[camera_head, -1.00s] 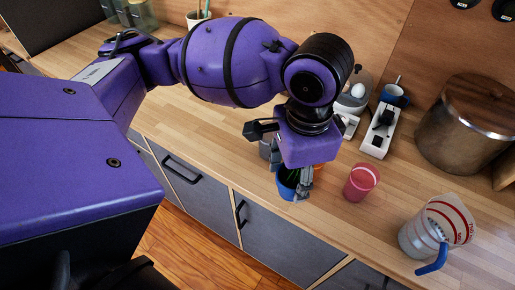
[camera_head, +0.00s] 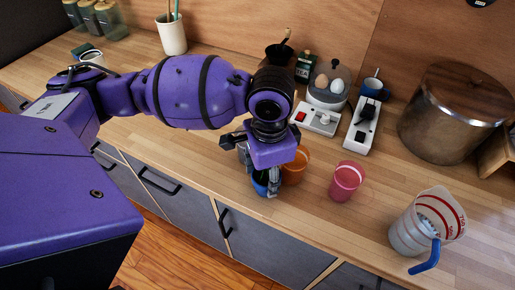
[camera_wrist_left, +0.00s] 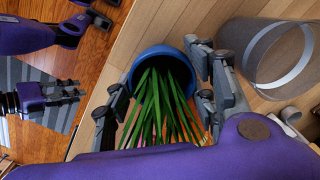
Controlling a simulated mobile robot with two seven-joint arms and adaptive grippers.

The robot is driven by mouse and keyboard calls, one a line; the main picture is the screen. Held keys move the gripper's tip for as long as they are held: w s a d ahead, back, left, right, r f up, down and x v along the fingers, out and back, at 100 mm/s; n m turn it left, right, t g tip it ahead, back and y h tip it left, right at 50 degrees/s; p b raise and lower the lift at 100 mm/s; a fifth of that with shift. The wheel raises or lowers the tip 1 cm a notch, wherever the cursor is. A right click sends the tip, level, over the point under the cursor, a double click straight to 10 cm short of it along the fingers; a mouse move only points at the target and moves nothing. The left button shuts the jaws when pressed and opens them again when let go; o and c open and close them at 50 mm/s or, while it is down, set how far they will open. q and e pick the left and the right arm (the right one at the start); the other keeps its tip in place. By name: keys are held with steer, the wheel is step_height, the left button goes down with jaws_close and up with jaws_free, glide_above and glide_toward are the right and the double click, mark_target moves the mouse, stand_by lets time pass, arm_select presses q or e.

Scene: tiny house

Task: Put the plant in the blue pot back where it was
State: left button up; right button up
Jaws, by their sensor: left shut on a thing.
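My left gripper (camera_head: 262,184) is shut on the blue pot (camera_head: 260,190), near the front edge of the wooden counter. The fingers hide most of the pot in the head view. In the left wrist view the blue pot (camera_wrist_left: 163,53) sits between the fingers of my left gripper (camera_wrist_left: 160,72), and long green leaves (camera_wrist_left: 158,105) point out of it towards the camera. I cannot tell whether the pot touches the counter. My right gripper (camera_wrist_left: 72,94) seems to show at the left of the wrist view, away from the pot, and its opening is unclear.
An orange cup (camera_head: 296,166) stands close right of the gripper, then a pink cup (camera_head: 346,181) and a measuring jug (camera_head: 415,235). The counter (camera_head: 190,140) left of the gripper is clear.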

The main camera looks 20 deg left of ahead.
arm_select(q)
steer(key=o, duration=1.3)
